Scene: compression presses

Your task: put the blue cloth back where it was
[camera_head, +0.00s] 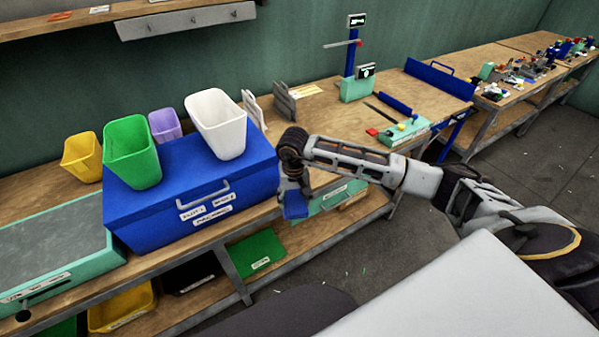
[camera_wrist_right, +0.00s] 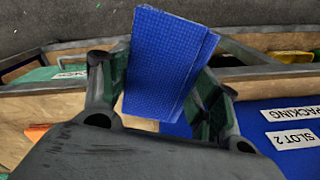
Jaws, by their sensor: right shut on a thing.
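The blue cloth (camera_wrist_right: 165,65) is a folded, flat piece between the fingers of my right gripper (camera_wrist_right: 160,85) in the right wrist view. In the head view the cloth (camera_head: 295,206) hangs below my right gripper (camera_head: 291,185), just right of the blue box and near the bench's front edge. My right gripper is shut on it and points down. My left gripper is not in view.
A blue box (camera_head: 150,225) with a handle and labels carries a green bin (camera_head: 132,152) and a white bin (camera_head: 216,125). Yellow (camera_head: 82,157) and purple (camera_head: 165,125) bins stand behind. A green tray (camera_head: 257,252) lies on the lower shelf. Bench space (camera_head: 262,125) shows behind my gripper.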

